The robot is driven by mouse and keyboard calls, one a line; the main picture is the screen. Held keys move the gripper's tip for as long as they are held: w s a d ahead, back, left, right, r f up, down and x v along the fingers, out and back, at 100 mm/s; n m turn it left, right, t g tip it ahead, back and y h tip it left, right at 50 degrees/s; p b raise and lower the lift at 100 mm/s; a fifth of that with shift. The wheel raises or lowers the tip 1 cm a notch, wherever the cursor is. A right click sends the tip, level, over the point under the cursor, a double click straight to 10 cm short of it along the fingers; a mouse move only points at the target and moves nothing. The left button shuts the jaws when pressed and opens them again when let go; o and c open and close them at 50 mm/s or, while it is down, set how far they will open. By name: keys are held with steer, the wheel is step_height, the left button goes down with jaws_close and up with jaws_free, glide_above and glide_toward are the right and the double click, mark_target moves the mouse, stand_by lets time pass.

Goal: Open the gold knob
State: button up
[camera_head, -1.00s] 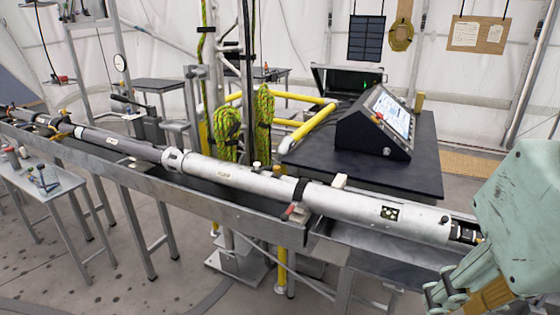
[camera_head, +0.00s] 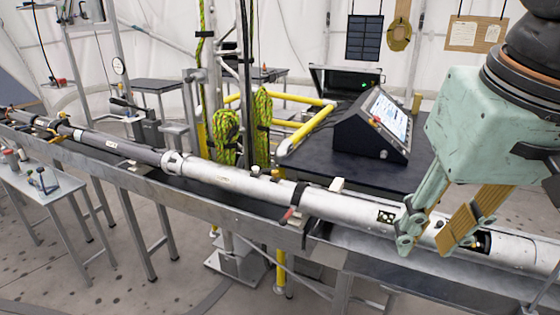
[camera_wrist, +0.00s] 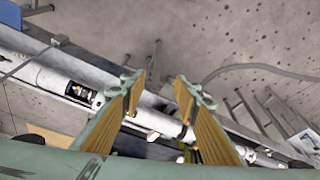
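A long silver tube (camera_head: 345,204) lies in a metal trough. Near its right end is a dark opening (camera_head: 482,243) with a small yellowish part inside, which may be the gold knob. The opening also shows in the wrist view (camera_wrist: 82,92), left of the fingers, with a tiny gold spot (camera_wrist: 78,90); its shape is too small to make out. My gripper (camera_head: 428,240) is open over the tube, its fingers apart and tips close to it. The right finger partly covers the opening in the head view. In the wrist view the tube passes behind my gripper (camera_wrist: 160,88). Contact cannot be told.
A black table (camera_head: 295,165) with a control console (camera_head: 372,125) stands behind the tube. Yellow rails (camera_head: 305,132) and hanging rope coils (camera_head: 226,135) stand left of it. The metal trough (camera_head: 350,240) runs under the tube. A small side table (camera_head: 40,190) is at far left.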

steer(key=w+a+r+p, duration=0.2)
steer(key=w+r, duration=0.1)
steer(key=w, duration=0.5)
steer(key=w+a+r+p, duration=0.2)
steer(key=w+r+p, duration=0.15)
steer(key=w, duration=0.35)
steer(key=m+g+p, duration=0.2)
steer(key=g+p, duration=0.1)
steer(key=p, duration=1)
glide_above(275, 171)
step_height(275, 171, down, 11)
steer(key=shift+s+f, duration=0.1)
steer(key=shift+f, duration=6.8)
